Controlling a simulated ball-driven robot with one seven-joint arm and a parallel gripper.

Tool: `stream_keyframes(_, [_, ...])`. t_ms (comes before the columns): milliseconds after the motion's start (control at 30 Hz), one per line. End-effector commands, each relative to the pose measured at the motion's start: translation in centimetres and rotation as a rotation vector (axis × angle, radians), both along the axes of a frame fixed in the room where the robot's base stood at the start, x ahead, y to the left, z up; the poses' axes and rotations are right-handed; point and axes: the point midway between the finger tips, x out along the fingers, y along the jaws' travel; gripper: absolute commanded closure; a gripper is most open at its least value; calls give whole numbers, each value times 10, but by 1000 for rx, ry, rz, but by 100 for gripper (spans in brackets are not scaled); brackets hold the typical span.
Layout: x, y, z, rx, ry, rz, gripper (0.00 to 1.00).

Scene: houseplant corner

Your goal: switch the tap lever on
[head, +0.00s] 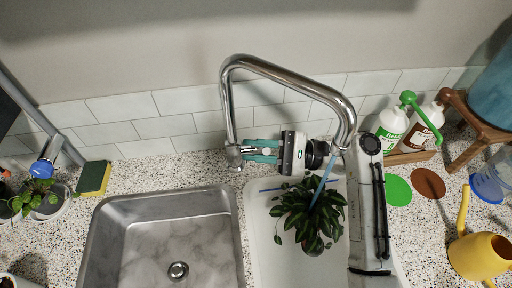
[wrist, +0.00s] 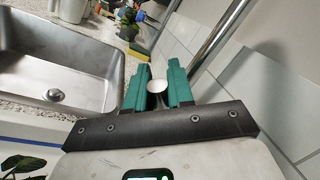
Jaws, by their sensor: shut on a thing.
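The chrome tap (head: 290,77) rises at the back of the counter between the two basins and arches to the right. Its base (head: 235,158) is at the lower left end of the pipe. My gripper (head: 248,151) reaches in from the right, its teal fingers at the tap base. In the wrist view my gripper (wrist: 158,88) has its fingers on either side of a pale round end, which looks like the tap lever (wrist: 157,86). The rest of the lever is hidden by the fingers.
A steel basin (head: 178,225) is at left, a white basin (head: 262,240) at right with a leafy plant (head: 310,212) in it. A sponge (head: 93,178) lies behind the steel basin. Bottles (head: 392,128) stand at right, and a yellow watering can (head: 478,255) nearer. The tiled wall (head: 160,130) is close behind.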

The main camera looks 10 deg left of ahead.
Motion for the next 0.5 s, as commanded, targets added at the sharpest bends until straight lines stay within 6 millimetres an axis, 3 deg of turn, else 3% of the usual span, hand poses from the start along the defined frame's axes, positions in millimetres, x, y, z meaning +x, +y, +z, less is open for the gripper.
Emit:
stream_keyframes(67, [-1,0,-2,0,0,4,100])
stream_keyframes(100, [-1,0,-2,-1,-1,4,75])
stream_keyframes(233, [-1,0,-2,-1,1,3,63])
stream_keyframes(300, [-1,0,-1,-1,1,3,57])
stream_keyframes(500, [-1,0,-1,-1,1,2,57])
